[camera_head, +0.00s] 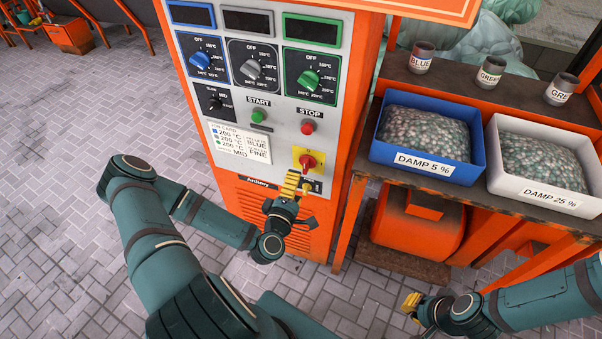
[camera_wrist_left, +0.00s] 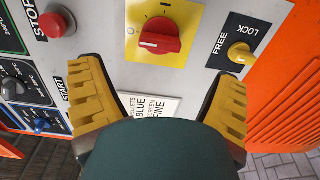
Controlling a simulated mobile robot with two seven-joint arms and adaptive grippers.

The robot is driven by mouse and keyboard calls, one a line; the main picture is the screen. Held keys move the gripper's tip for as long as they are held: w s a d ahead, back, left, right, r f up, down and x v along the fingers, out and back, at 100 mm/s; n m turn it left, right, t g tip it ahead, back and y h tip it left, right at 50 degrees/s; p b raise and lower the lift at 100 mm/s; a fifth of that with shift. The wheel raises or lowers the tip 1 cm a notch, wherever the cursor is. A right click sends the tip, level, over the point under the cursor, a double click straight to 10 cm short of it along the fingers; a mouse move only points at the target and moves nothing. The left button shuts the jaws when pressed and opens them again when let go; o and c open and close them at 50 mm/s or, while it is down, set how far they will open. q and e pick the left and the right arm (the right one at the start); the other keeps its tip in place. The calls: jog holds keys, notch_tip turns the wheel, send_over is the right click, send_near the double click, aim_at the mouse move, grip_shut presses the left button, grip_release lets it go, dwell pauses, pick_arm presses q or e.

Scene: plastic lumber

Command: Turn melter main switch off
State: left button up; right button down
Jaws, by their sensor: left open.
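The melter main switch (camera_head: 307,161) is a red rotary knob on a yellow plate, low on the right of the orange melter cabinet's grey panel. In the left wrist view the red knob (camera_wrist_left: 160,37) has a white pointer line towards the lower left; I cannot tell for sure which mark it points at. A small yellow FREE/LOCK knob (camera_wrist_left: 241,53) sits beside it. My left gripper (camera_head: 292,184) is in front of the panel, just below the switch. In the left wrist view its yellow fingers (camera_wrist_left: 158,78) are spread apart and empty. My right gripper (camera_head: 412,303) is low at the right, away from the cabinet.
The red STOP button (camera_head: 308,127) and green START button (camera_head: 258,116) are just above the switch. Temperature dials (camera_head: 206,62) fill the upper panel. To the right, a shelf holds a blue bin (camera_head: 427,165) and a white bin (camera_head: 545,195).

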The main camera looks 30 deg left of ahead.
pick_arm(q)
jog(key=v, duration=0.5)
jog(key=shift+s+d, duration=0.15)
jog(key=shift+s, duration=0.15)
